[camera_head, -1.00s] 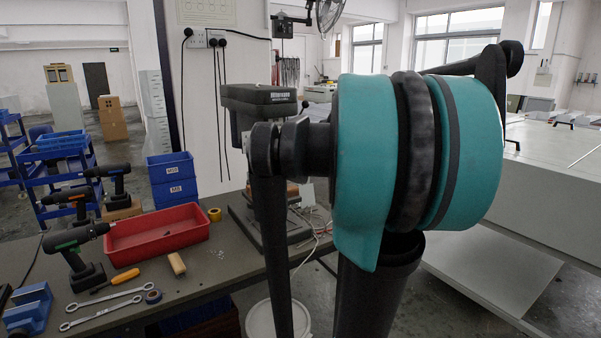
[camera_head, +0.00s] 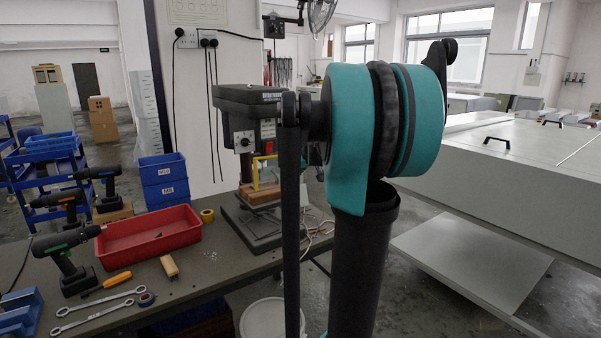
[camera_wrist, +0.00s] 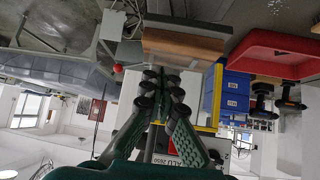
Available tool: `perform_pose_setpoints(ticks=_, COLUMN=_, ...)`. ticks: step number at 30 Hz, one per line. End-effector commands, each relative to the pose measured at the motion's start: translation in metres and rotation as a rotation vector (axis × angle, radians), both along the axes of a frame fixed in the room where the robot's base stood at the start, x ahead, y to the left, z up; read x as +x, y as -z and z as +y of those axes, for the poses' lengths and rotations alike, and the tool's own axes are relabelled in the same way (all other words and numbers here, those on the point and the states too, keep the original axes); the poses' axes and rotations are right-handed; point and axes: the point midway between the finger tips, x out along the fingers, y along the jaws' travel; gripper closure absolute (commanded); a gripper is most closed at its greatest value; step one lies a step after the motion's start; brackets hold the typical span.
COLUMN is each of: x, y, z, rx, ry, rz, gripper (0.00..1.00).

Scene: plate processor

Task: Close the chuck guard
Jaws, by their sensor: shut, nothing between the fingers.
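The chuck guard is a thin yellow frame (camera_head: 256,174) on the drill press (camera_head: 245,100). In the head view it hangs below the press head, above a wooden block. My arm hides the right side of this area. In the wrist view, which looks upside down, the yellow guard (camera_wrist: 217,95) runs just right of my gripper (camera_wrist: 160,76). My gripper's dark fingertips are together, with nothing seen between them. They point toward the wooden block (camera_wrist: 180,48). I cannot tell whether a finger touches the guard. My gripper is hidden behind my arm in the head view.
A red tray (camera_head: 150,233), cordless drills (camera_head: 62,250) and wrenches (camera_head: 98,308) lie on the bench left of the press. Blue bins (camera_head: 164,180) stand behind. In the wrist view a red-knobbed lever (camera_wrist: 118,68) is left of my gripper. A white bucket (camera_head: 264,322) is below.

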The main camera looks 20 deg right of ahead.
Motion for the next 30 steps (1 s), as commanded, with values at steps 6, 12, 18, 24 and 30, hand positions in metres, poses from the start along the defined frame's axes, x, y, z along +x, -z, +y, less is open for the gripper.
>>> perform_pose_setpoints(ticks=6, x=0.018, y=0.001, z=0.003, rx=0.001, ry=-0.001, rz=0.0, gripper=1.0)
perform_pose_setpoints(ticks=12, x=0.02, y=0.001, z=0.003, rx=0.001, ry=-0.001, rz=-0.001, gripper=1.0)
perform_pose_setpoints(ticks=18, x=0.02, y=0.001, z=0.003, rx=0.001, ry=-0.001, rz=-0.001, gripper=1.0)
perform_pose_setpoints(ticks=24, x=0.033, y=0.001, z=-0.002, rx=0.001, ry=0.001, rz=0.001, gripper=1.0)
perform_pose_setpoints(ticks=30, x=0.048, y=0.001, z=-0.006, rx=0.0, ry=0.0, rz=0.001, gripper=1.0)
